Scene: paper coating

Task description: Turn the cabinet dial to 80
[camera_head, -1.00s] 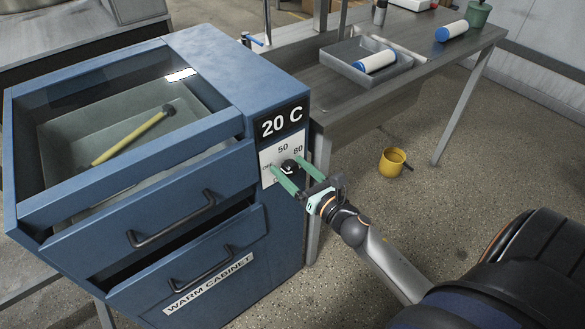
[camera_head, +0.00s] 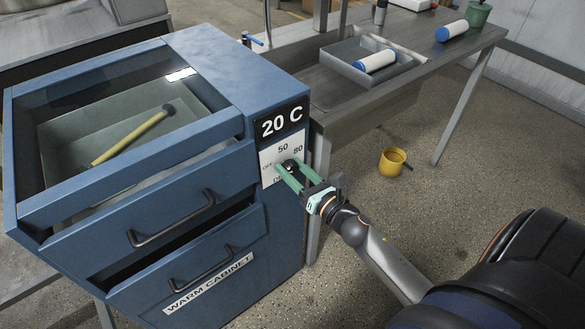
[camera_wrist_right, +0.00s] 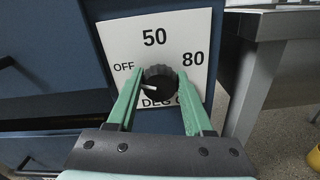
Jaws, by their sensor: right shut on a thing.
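The blue warm cabinet (camera_head: 225,75) stands at the left with a black display (camera_head: 281,122) reading 20 C. Below it is a white dial plate (camera_wrist_right: 185,35) marked OFF, 50 and 80. The black dial (camera_wrist_right: 158,82) sits at the plate's lower middle. In the right wrist view its white pointer points left, toward the OFF side. My right gripper (camera_head: 287,171) has its green fingers shut on the dial, one on each side; the fingers also show in the right wrist view (camera_wrist_right: 156,88). My left gripper is not in view.
Cabinet drawer handles (camera_head: 172,218) stick out left of the gripper. A yellow mug (camera_head: 392,162) stands on the open floor to the right.

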